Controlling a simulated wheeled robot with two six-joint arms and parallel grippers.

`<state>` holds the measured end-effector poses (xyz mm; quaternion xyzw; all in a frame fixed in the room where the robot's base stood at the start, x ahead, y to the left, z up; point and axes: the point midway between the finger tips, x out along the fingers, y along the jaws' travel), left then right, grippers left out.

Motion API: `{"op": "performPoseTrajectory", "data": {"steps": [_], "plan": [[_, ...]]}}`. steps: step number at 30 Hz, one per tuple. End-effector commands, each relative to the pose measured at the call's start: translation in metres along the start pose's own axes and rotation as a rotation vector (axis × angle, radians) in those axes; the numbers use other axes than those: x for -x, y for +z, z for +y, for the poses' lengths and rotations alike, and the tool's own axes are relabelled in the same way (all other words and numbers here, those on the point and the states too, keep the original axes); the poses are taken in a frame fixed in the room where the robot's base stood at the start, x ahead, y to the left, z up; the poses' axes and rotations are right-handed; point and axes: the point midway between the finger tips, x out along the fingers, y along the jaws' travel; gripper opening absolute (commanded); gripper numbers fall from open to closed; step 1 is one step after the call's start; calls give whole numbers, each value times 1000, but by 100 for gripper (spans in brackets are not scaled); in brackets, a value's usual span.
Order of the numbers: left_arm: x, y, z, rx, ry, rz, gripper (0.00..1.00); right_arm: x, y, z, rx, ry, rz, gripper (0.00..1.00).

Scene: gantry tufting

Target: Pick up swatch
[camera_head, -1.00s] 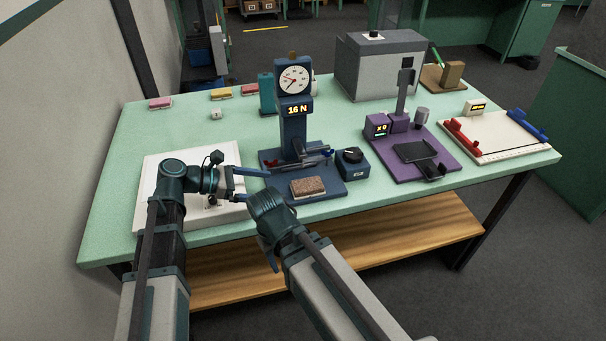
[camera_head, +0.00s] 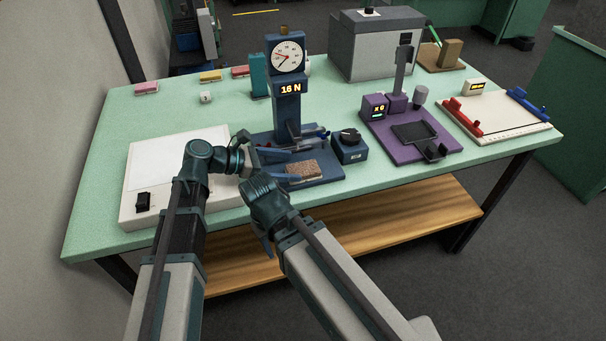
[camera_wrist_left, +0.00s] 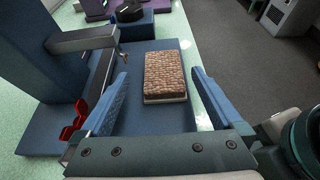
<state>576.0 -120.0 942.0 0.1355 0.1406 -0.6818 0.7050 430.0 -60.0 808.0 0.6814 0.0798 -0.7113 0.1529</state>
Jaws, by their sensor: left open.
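The swatch, a brown tufted block with a pale base (camera_head: 303,170), lies flat on the blue base of the gauge stand (camera_head: 331,171). In the left wrist view the swatch (camera_wrist_left: 165,72) lies ahead, between the lines of my two blue fingers. My left gripper (camera_head: 284,164) is open and empty, low over the base at the swatch's left. In the left wrist view the fingers (camera_wrist_left: 161,80) stand apart with a gap on either side of the swatch, not closed on it. My right gripper (camera_head: 264,225) hangs at the table's front edge, its jaws mostly hidden by its wrist.
The gauge column (camera_head: 288,105) reading 16 N rises behind the swatch, with a clamp arm (camera_wrist_left: 80,40) beside it. A black-knob box (camera_head: 350,148) stands right of the swatch. A white panel (camera_head: 150,180) lies left. A purple stand (camera_head: 410,140) is farther right.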

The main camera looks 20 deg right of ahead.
Motion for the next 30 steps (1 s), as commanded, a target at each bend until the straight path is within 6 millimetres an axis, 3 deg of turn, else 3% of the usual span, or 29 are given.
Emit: {"op": "performPoseTrajectory", "data": {"steps": [8,19,26,30], "plan": [[-6,0,0,0,0,0,100,-2,0,0,0,0,0,50],[-52,-1,-4,-1,-1,0,100,-21,-1,-2,0,0,0,50],[-54,1,-4,0,1,0,100,-20,-1,-2,0,0,0,50],[-54,1,-4,0,1,0,78,-20,-1,-2,0,0,0,50]]}}
